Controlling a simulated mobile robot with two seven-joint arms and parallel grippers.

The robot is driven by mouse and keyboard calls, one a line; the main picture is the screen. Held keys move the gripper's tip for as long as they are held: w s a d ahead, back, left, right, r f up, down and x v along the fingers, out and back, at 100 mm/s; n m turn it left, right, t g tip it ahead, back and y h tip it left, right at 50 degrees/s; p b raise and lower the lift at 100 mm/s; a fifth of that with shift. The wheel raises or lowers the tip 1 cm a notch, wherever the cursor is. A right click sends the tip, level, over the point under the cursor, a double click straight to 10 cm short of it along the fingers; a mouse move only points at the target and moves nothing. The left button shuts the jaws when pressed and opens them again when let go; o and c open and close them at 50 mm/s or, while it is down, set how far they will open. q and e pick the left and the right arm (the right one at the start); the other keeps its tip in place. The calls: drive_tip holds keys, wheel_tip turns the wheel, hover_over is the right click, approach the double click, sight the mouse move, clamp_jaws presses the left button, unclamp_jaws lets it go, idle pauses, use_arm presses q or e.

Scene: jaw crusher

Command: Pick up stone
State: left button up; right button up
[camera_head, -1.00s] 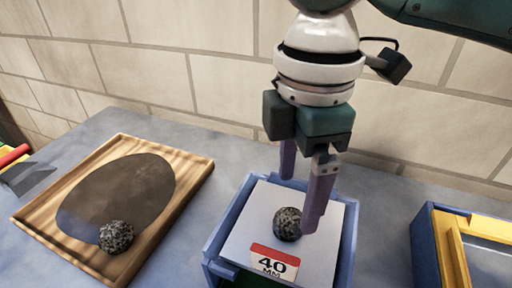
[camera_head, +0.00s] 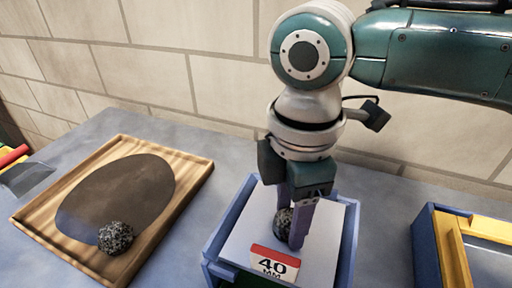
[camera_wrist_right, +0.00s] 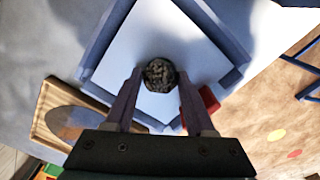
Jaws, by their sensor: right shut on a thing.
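A dark speckled round stone (camera_head: 281,222) is at the white top plate of a blue box (camera_head: 222,246) with a red and white "40 MM" label (camera_head: 272,262). My right gripper (camera_head: 291,226) points down over the plate and is shut on this stone. In the right wrist view the stone (camera_wrist_right: 160,74) sits between the two purple fingertips, over the white plate (camera_wrist_right: 160,35). I cannot tell whether it still touches the plate. A second speckled stone (camera_head: 116,237) lies at the front of a wooden tray (camera_head: 190,186). My left gripper is not in view.
The wooden tray has a dark oval patch (camera_head: 125,190). A blue and yellow container (camera_head: 450,250) stands at the right. A brick wall (camera_head: 160,70) rises behind the grey tabletop (camera_head: 225,160). Tabletop between tray and blue box is clear.

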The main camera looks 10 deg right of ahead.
clamp_jaws()
drive_tip(key=shift+r, duration=0.1)
